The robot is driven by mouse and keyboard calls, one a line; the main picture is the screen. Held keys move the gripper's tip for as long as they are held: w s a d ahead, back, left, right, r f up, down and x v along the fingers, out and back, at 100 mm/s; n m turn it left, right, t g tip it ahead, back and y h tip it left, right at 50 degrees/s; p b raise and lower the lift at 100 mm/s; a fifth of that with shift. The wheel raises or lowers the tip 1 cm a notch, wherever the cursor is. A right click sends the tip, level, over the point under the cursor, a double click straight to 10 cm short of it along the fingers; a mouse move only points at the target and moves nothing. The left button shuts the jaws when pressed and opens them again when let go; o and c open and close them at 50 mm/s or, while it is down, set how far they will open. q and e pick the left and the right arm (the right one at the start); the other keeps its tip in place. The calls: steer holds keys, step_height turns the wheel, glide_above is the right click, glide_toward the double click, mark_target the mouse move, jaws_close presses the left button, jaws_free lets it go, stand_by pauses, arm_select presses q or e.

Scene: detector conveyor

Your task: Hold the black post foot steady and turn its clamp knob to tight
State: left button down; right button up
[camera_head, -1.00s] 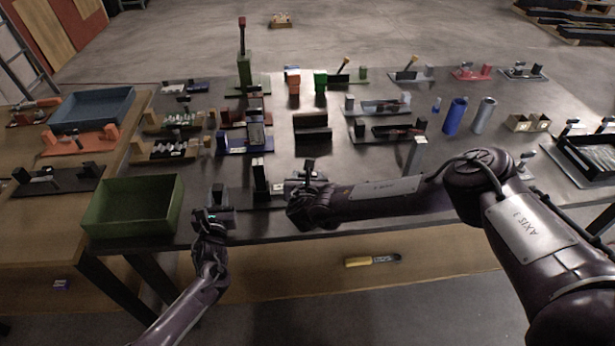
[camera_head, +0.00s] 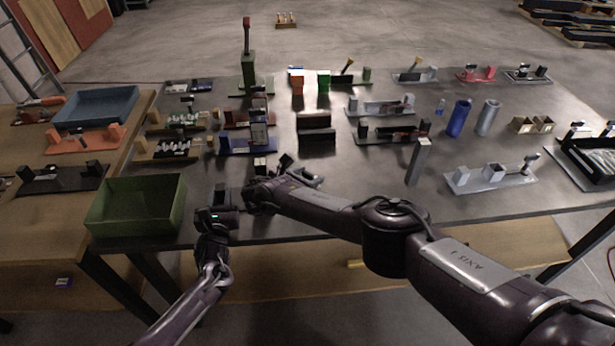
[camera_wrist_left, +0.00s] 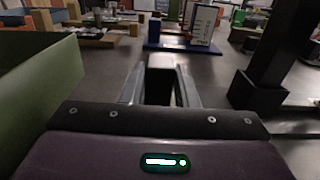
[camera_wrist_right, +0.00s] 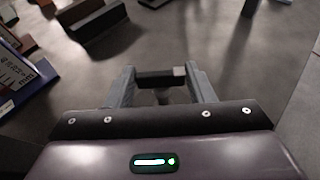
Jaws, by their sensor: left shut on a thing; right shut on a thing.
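The black post foot (camera_wrist_left: 258,96) shows in the left wrist view as a dark upright on a low base at right; I cannot separate it fully from my right arm there. My left gripper (camera_head: 219,196) is shut on a dark block (camera_wrist_left: 160,64), apparently the foot's left end. My right gripper (camera_head: 306,177) is shut on a short black bar, the clamp knob (camera_wrist_right: 160,77), with a rounded part below it. In the head view my right wrist crosses over the foot and hides most of it.
A green bin (camera_head: 135,222) stands just left of my left gripper. A blue stand with a panel (camera_head: 250,146) is behind the grippers, and a dark block (camera_head: 316,130) is at the back right. A grey post (camera_head: 418,160) stands right.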

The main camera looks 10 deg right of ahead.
steer(key=shift+m+g+h, duration=0.3)
steer(key=shift+m+h, duration=0.1)
stand_by(0.3)
steer(key=o, duration=1)
steer(key=shift+s, duration=0.1)
steer(key=v, duration=1.2)
